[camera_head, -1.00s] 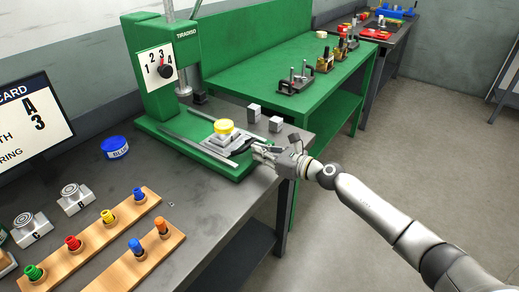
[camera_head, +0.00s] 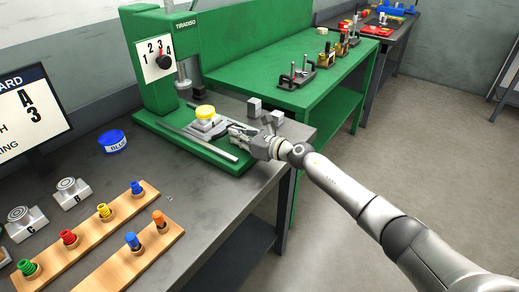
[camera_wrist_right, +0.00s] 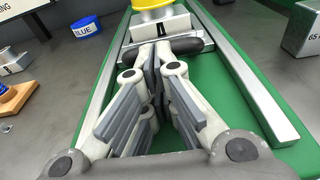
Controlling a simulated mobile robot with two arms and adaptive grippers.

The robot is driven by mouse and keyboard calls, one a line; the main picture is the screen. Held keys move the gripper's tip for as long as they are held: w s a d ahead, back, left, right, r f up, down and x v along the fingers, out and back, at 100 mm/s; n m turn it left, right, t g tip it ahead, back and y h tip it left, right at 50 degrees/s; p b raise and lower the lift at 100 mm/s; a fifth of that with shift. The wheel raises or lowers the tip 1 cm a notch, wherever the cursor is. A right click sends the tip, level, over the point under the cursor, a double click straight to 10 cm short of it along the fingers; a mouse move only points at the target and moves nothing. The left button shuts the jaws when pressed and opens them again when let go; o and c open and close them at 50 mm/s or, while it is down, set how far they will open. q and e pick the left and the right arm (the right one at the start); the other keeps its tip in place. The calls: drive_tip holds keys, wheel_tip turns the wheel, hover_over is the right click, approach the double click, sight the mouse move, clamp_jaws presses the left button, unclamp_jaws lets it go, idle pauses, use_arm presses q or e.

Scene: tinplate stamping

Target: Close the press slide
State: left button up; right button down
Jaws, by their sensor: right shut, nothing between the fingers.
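The green press (camera_head: 158,90) stands on the grey bench, with a dial reading 1 to 4 on its head. Its slide (camera_head: 203,130) is a grey carriage between two metal rails on the green base, carrying a block with a yellow top (camera_head: 205,112). The slide is in front of the column, not fully under the ram. My right gripper (camera_head: 233,133) is at the slide's front end. In the right wrist view its shut fingers (camera_wrist_right: 163,52) meet the dark front handle (camera_wrist_right: 199,46) of the slide, seemingly touching it, with nothing gripped. My left gripper is out of view.
Small grey blocks (camera_head: 254,107) stand right of the press. A blue tin (camera_head: 113,141), grey dies (camera_head: 72,191) and wooden peg racks (camera_head: 128,252) occupy the left of the bench. A green table (camera_head: 250,62) is behind. Floor on the right is clear.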

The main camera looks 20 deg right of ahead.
drive_tip(key=shift+w+a+r, duration=0.1)
drive_tip(key=shift+w+a, duration=0.05)
drive_tip(key=shift+w, duration=0.05)
